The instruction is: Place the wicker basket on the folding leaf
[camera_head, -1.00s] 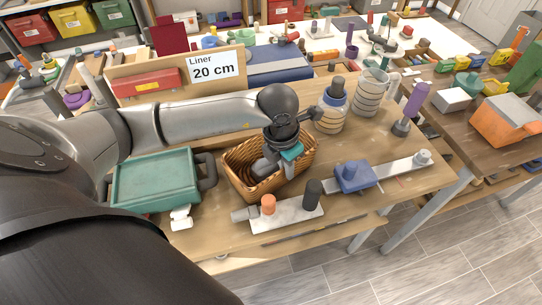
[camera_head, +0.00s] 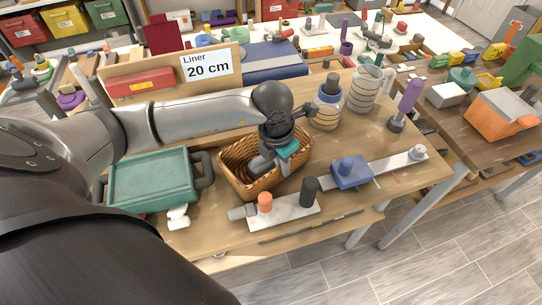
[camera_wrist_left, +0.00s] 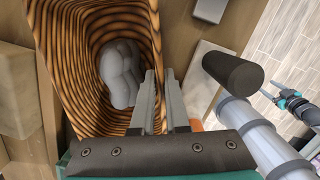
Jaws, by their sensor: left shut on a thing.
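The wicker basket (camera_head: 236,182) stands on the wooden bench, brown and open at the top. My left gripper (camera_head: 262,163) reaches down at it from above. In the left wrist view its two grey fingers (camera_wrist_left: 160,103) are shut on the near wall of the basket (camera_wrist_left: 66,60). A grey rounded lump (camera_wrist_left: 121,72) lies inside the basket. A wooden strip along the bench's front edge (camera_head: 340,228) looks like the folding leaf. A dark gripper-like part with teal (camera_wrist_left: 291,101) at the right of the wrist view may be my right gripper; its fingers are unclear.
A teal tray (camera_head: 150,180) stands close left of the basket. A metal plate with an orange knob (camera_head: 265,201) and a black knob (camera_head: 309,190) lies in front. A blue block (camera_head: 351,173) and striped jars (camera_head: 327,108) stand to the right.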

